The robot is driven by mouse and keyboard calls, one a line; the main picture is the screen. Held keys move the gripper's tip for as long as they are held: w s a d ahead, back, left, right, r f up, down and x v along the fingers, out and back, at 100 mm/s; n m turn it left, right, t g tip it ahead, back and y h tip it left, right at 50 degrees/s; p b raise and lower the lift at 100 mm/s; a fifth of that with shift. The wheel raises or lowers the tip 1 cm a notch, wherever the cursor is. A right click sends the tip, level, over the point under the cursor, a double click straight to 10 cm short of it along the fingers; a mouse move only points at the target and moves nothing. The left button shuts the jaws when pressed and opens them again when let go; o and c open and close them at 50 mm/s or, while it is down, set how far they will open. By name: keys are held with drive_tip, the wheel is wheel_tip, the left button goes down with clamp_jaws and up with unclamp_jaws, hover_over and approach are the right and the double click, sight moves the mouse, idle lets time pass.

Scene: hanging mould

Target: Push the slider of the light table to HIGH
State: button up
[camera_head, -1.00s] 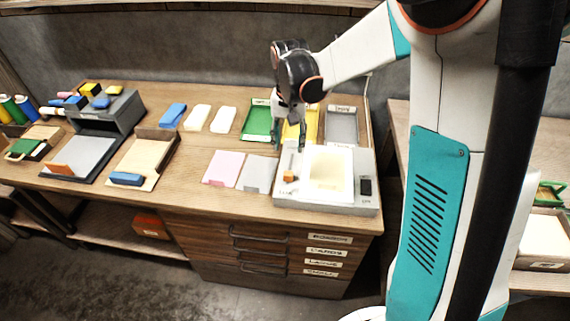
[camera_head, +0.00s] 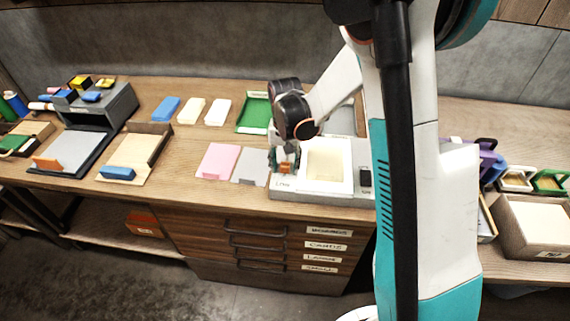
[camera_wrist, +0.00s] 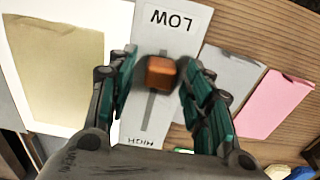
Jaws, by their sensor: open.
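The light table (camera_head: 325,191) is a pale grey box with a glowing cream panel (camera_head: 328,166) near the front edge of the bench. Its orange slider (camera_wrist: 161,72) sits at the LOW end of a dark slot (camera_wrist: 150,115). In the wrist view LOW is printed above it and HIGH, partly hidden by my gripper, is below. My gripper (camera_wrist: 160,88) is open, with one finger on each side of the orange slider; I cannot tell whether they touch it. In the head view my gripper (camera_head: 285,160) is down over the left part of the light table.
A pink card (camera_head: 217,160) and a grey card (camera_head: 250,166) lie left of the light table. A green tray (camera_head: 254,112) stands behind. A dark switch (camera_head: 366,177) is on the table's right side. Wooden trays and a grey holder stand farther left.

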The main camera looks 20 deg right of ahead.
clamp_jaws()
drive_tip(key=w+d, duration=0.1)
drive_tip(key=w, duration=0.1)
drive_tip(key=w+d, duration=0.1)
drive_tip(key=w, duration=0.1)
drive_tip(key=w+d, duration=0.1)
drive_tip(key=w, duration=0.1)
drive_tip(key=shift+w, duration=0.4)
drive_tip(key=shift+d, duration=0.1)
unclamp_jaws()
drive_tip(key=shift+w, duration=0.1)
wheel_tip(320, 180, up, 12)
idle(0.3)
idle(0.3)
